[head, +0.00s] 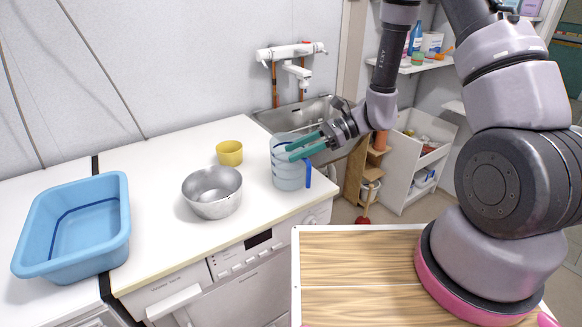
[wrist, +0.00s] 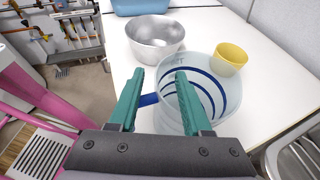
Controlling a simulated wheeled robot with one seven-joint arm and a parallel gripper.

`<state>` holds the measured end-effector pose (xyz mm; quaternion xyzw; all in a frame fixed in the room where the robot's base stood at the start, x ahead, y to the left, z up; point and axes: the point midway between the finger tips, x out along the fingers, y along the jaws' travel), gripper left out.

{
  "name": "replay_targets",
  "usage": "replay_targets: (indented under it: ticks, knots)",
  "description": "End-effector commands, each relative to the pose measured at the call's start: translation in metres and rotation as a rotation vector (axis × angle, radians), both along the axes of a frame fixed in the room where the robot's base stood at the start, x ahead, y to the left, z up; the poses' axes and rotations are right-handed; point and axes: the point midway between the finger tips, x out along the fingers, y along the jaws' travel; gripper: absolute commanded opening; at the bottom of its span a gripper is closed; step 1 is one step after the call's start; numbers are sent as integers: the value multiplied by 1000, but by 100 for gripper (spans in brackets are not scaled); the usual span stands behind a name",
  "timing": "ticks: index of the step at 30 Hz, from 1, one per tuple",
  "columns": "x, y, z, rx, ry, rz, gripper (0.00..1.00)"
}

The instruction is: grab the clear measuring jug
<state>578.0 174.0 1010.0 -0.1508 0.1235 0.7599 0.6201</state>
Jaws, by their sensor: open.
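The clear measuring jug (head: 289,176) stands upright on the white counter near its front edge, in front of the sink. It has blue bands and a blue handle (head: 308,173) facing right. My gripper (head: 290,150) has teal fingers, open and empty, reaching in from the right at the jug's upper part. In the wrist view the jug (wrist: 229,100) is right of centre, its blue handle (wrist: 150,99) showing between my gripper's fingers (wrist: 159,74). The right finger overlaps the jug's side there; I cannot tell whether it touches. The fingers partly hide the jug.
A metal bowl (head: 212,192) stands left of the jug, and a yellow cup (head: 229,153) behind the bowl. A blue basin (head: 122,236) is at the far left. The metal sink (head: 318,108) and white tap (head: 292,52) are behind. Counter between basin and bowl is clear.

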Motion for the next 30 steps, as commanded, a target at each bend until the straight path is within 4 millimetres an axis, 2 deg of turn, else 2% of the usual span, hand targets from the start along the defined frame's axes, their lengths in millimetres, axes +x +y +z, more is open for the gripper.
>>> replay_targets:
  ticks: [3,10,11,12,14,15,30]
  knots:
    - [-2,9,-4,0,0,0,49]
    - [-2,10,-4,0,0,-1,49]
    - [-2,10,-4,0,0,-1,41]
    - [-2,10,-4,0,0,-1,26]
    - [-2,9,-4,0,0,-1,3]
    - [-2,9,-4,0,0,-1,0]
    - [-2,9,-4,-1,0,0,0]
